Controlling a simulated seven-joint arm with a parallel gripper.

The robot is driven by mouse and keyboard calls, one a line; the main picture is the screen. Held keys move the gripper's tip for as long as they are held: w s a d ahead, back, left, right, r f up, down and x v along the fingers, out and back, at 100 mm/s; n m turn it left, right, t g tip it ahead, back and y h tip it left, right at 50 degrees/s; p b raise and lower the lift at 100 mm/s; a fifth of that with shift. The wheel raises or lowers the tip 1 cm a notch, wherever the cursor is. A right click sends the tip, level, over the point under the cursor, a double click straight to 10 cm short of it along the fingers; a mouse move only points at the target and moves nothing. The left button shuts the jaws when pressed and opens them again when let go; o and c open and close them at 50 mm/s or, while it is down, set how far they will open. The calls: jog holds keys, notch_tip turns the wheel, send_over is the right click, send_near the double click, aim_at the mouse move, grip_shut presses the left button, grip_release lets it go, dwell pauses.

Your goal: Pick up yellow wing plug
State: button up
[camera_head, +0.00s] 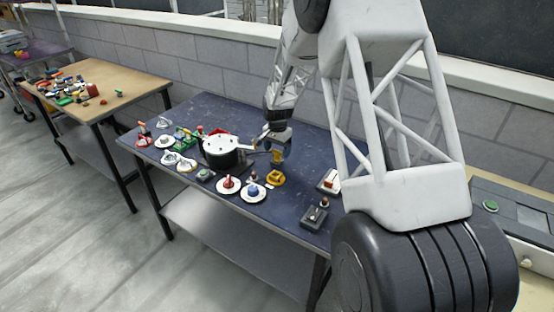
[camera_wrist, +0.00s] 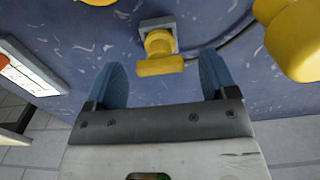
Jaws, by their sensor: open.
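The yellow wing plug (camera_wrist: 158,45) shows in the wrist view, a round body with a flat crossbar on a small grey base. It sits on the blue speckled table (camera_wrist: 85,40). I cannot tell the height between fingers and plug. In the head view a yellow piece (camera_head: 276,157) shows just under my gripper; I cannot tell surely that it is the plug.
A large yellow object (camera_wrist: 295,40) is close by at the right of the wrist view, with a dark cable beside it. Several small items crowd the table's left.

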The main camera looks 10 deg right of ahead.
jog(key=shift+f, duration=0.75)
jog(key=c, duration=1)
jog(key=shift+c, duration=0.2)
jog(key=shift+r, duration=0.2)
jog(key=shift+r, duration=0.5)
jog(key=shift+s+r, duration=0.2)
jog(key=shift+r, duration=0.4)
jog(key=shift+s+r, duration=0.15)
jog(key=shift+r, duration=0.4)
jog(key=s+r, duration=0.1)
jog(key=s, duration=1.4)
jog(key=shift+s+a+r, duration=0.15)
jog(key=shift+a+r, duration=0.05)
